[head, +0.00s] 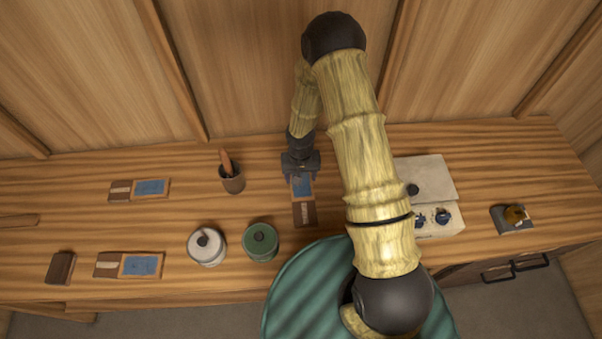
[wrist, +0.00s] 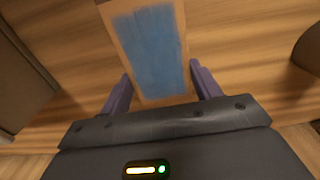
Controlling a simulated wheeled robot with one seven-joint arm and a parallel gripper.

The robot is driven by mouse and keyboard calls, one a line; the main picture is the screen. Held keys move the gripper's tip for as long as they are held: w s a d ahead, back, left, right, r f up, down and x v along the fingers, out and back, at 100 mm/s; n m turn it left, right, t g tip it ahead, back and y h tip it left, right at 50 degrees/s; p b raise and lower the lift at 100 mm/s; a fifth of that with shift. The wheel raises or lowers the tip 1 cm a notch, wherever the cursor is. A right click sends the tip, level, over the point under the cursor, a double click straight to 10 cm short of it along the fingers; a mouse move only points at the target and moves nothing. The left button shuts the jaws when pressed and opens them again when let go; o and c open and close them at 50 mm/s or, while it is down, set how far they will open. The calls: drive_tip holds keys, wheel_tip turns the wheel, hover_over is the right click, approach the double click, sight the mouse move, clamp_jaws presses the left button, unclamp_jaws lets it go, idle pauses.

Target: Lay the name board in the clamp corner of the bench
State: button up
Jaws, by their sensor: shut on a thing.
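A flat board with a blue face and wooden rim (head: 303,187) lies at the middle of the bench (head: 400,140). A dark brown piece with a pale strip (head: 305,214) shows at its near end; I cannot tell if they are joined. My gripper (head: 301,173) is shut on the blue-faced board at its far end. In the wrist view the board (wrist: 148,50) sits between the two purple fingers (wrist: 162,90), its far end cut off by the frame. I cannot tell if it is raised. No clamp corner is clearly recognisable.
Similar blue-and-brown boards lie at left (head: 151,187) and front left (head: 141,265). A dark cup (head: 232,180), white pot (head: 206,247) and green pot (head: 261,242) stand between.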

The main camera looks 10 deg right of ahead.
drive_tip(key=shift+f, duration=0.3)
drive_tip(key=shift+f, duration=0.15)
drive_tip(key=o, duration=1.2)
drive_tip(key=shift+c, duration=0.2)
wheel_tip(320, 180, up, 12)
drive_tip(key=b, duration=0.1)
drive_tip(key=shift+r+b, duration=0.2)
drive_tip(key=shift+b, duration=0.1)
